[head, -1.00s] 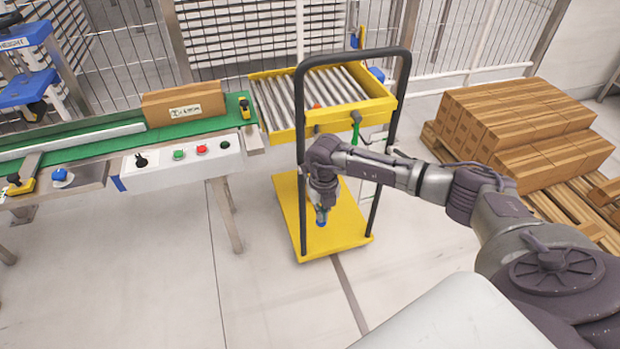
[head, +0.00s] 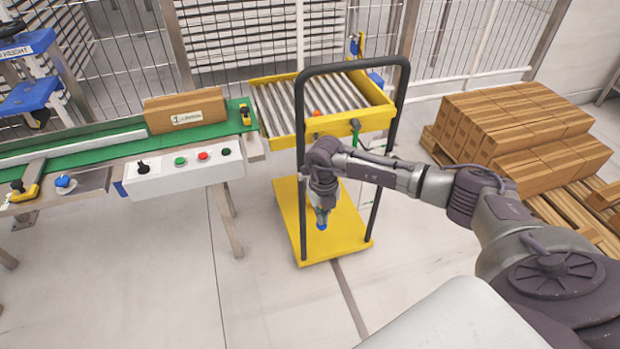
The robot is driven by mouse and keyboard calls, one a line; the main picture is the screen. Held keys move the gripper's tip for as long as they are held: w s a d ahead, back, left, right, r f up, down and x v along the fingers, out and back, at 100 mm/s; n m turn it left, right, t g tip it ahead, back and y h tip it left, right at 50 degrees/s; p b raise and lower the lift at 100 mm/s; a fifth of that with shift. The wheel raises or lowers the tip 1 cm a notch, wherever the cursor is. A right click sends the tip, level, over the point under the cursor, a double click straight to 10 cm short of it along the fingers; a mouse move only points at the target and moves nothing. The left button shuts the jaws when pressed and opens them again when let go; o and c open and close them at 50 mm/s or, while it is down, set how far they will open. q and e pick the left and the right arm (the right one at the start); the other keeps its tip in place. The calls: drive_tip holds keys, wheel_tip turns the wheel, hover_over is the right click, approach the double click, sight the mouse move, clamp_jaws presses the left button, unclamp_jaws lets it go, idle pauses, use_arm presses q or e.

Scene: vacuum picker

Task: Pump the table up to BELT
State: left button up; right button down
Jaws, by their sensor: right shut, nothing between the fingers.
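The lift table is a yellow cart with a roller top (head: 325,105), a black push-handle frame (head: 302,160) and a yellow base (head: 345,225). Its roller top stands beside the right end of the green belt (head: 110,145) and looks near the belt's height; I cannot tell if they are level. My right gripper (head: 321,222) is shut and empty, pointing down in front of the cart, over its base in the picture. I cannot tell whether it touches the cart. A pump pedal does not show clearly. My left gripper is not in view.
A cardboard box (head: 187,112) sits on the belt. Its white control panel (head: 185,172) has a black knob and coloured buttons. Stacked cartons (head: 520,130) on a wooden pallet stand at right. A wire fence runs behind. The floor in front is clear.

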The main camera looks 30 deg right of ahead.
wheel_tip(320, 180, up, 2)
drive_tip(key=shift+s+r+p, duration=0.15)
drive_tip(key=shift+r+p, duration=0.1)
drive_tip(key=shift+p, duration=0.35)
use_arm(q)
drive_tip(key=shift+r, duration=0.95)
use_arm(e)
drive_tip(key=shift+f, duration=0.1)
use_arm(q)
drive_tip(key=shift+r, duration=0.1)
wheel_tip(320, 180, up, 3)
drive_tip(key=p, duration=0.3)
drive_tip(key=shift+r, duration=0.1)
use_arm(e)
drive_tip(key=r, duration=0.2)
drive_tip(key=w+r, duration=0.1)
drive_tip(key=r, duration=0.2)
drive_tip(key=shift+d+r, duration=0.1)
drive_tip(key=shift+r, duration=0.05)
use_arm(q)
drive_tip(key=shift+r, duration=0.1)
use_arm(e)
drive_tip(key=shift+r, duration=0.1)
